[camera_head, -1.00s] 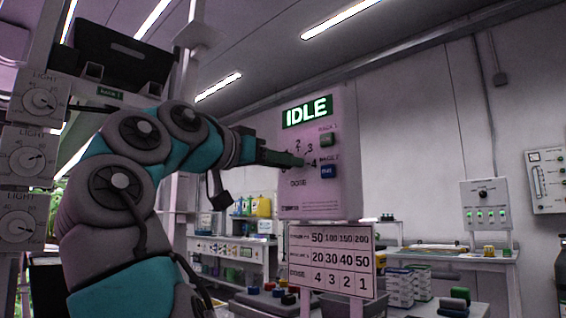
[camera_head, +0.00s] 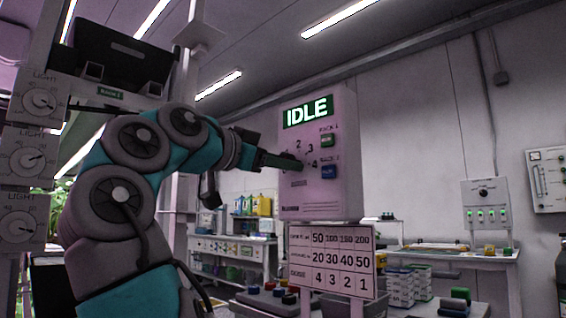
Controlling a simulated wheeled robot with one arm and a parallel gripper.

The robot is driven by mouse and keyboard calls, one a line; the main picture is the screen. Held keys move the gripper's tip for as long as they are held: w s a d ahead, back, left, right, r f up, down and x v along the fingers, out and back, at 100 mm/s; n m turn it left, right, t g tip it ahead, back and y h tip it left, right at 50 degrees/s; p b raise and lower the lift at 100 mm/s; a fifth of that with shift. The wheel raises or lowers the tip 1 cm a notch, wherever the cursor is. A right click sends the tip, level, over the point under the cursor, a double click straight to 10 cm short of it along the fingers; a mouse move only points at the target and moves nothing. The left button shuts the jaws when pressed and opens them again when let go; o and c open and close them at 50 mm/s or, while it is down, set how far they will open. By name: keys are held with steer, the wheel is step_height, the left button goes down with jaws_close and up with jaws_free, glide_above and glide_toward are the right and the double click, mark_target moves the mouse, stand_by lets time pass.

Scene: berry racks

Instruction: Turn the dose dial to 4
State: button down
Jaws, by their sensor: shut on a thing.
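The dose panel (camera_head: 345,200) is a pale upright box with a lit green IDLE display (camera_head: 307,111) at its top. My gripper (camera_head: 297,163) reaches in from the left and is shut on the dose dial, at the panel's left middle. The gripper hides most of the dial, so I cannot tell where its pointer stands. The printed 2, 3 and 4 show around it; the 4 (camera_head: 314,163) is just right of the fingertips.
A number chart (camera_head: 331,261) hangs below the panel, with a DOSE row of 4, 3, 2, 1. LIGHT dials (camera_head: 22,160) stand at the far left. A switch box (camera_head: 487,205) is on the right wall. Benches (camera_head: 460,258) stand behind.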

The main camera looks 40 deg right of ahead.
steer(key=c, duration=0.5)
jaws_free()
steer(key=shift+a, duration=0.1)
steer(key=a, duration=0.7)
steer(key=shift+s+a+p, duration=0.3)
steer(key=shift+p, duration=0.05)
